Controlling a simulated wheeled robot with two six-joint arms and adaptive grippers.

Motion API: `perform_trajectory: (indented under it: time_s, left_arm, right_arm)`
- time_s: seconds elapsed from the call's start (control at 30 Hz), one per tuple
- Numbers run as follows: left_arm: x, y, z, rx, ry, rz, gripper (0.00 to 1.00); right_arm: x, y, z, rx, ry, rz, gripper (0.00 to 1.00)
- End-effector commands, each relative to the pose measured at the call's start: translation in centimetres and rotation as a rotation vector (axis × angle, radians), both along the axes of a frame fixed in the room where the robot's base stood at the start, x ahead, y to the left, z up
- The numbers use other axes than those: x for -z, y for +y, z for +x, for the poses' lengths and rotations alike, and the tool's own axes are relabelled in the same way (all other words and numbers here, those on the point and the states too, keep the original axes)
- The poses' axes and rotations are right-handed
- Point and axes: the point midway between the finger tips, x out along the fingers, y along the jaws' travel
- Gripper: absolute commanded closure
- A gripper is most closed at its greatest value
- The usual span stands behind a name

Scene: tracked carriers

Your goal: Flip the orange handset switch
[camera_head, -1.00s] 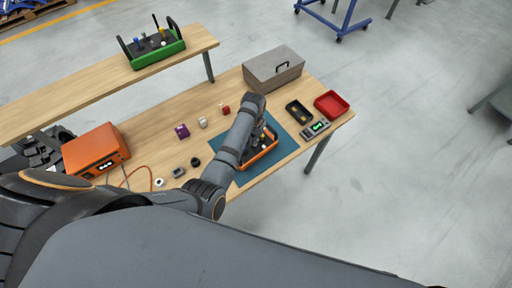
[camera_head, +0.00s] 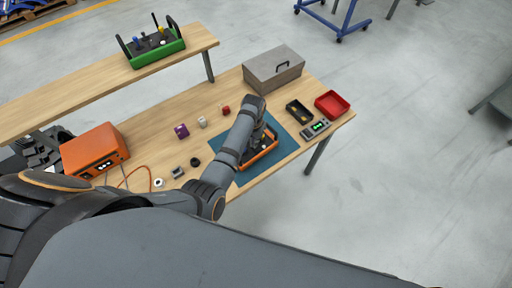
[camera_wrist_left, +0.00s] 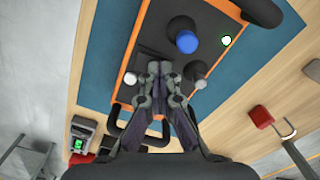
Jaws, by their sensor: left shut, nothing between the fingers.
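The orange handset (camera_head: 264,154) lies on a blue mat (camera_head: 228,148) on the bench, partly hidden by my left arm in the head view. In the left wrist view the handset (camera_wrist_left: 155,30) shows a dark top with orange edges and black side handles. On it are a blue knob (camera_wrist_left: 187,42), a white knob (camera_wrist_left: 130,78), a pale-tipped stick (camera_wrist_left: 200,83) and a lit green lamp (camera_wrist_left: 226,41). My left gripper (camera_wrist_left: 166,68) is shut and empty, its fingertips over the handset between the white knob and the stick. I cannot tell whether they touch it. A switch is not clearly visible.
A grey toolbox (camera_head: 273,69), a black tray (camera_head: 299,112), a red tray (camera_head: 332,104) and a meter with a green display (camera_head: 316,128) stand beyond the mat. An orange unit (camera_head: 95,150) and small parts lie left. A green handset (camera_head: 157,52) stands on the shelf.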

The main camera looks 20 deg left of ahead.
Motion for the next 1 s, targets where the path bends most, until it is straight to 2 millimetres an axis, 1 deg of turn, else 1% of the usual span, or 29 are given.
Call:
perform_trajectory:
  time_s: [0.17, 0.73, 1.0]
  left_arm:
    - [-0.5, 0.0, -0.1, 0.0, 0.002, 0.0, 1.0]
    - [-5.2, 0.0, 0.0, 0.0, 0.001, 0.0, 1.0]
    - [-7.0, 0.0, -0.1, 0.0, 0.001, 0.0, 1.0]
  right_arm:
    - [-0.6, 0.0, 0.0, 0.0, 0.0, 0.0, 0.66]
    - [-6.1, 0.0, 0.0, 0.0, -0.001, 0.0, 0.66]
    - [-6.7, 0.0, 0.1, 0.0, -0.001, 0.0, 0.66]
